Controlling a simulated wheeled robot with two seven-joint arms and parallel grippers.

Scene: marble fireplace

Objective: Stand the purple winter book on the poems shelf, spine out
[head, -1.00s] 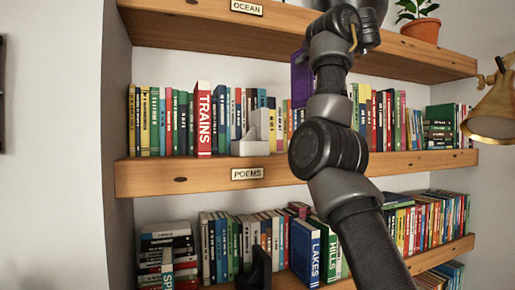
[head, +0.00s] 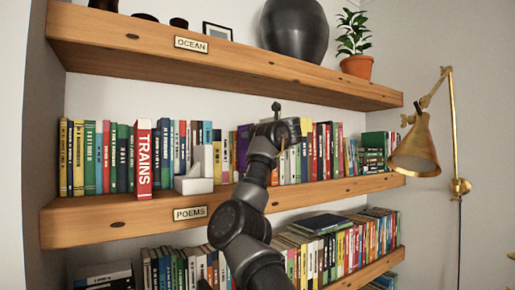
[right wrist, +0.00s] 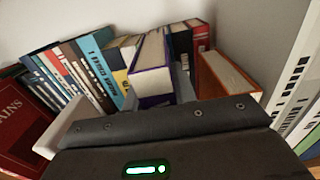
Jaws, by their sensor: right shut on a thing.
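The purple book (head: 243,141) stands upright at the middle shelf's row, just right of the white bookend (head: 195,181) and above the right part of the POEMS board. My right gripper (head: 268,130) is at it, its fingers mostly hidden by my arm. In the right wrist view the purple book (right wrist: 153,68) shows its page edges between the fingers, and the gripper is shut on it. Its spine and lower end are hidden. The POEMS label (head: 190,213) is on the shelf edge. A dark tip at the bottom edge may be my left gripper (head: 204,285); its jaws are hidden.
The red TRAINS book (head: 143,158) and several others stand left of the bookend. An orange-brown book (right wrist: 226,78) stands close right of the purple one in the wrist view. The OCEAN shelf (head: 225,62) overhangs above. A brass lamp (head: 416,150) is at the right.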

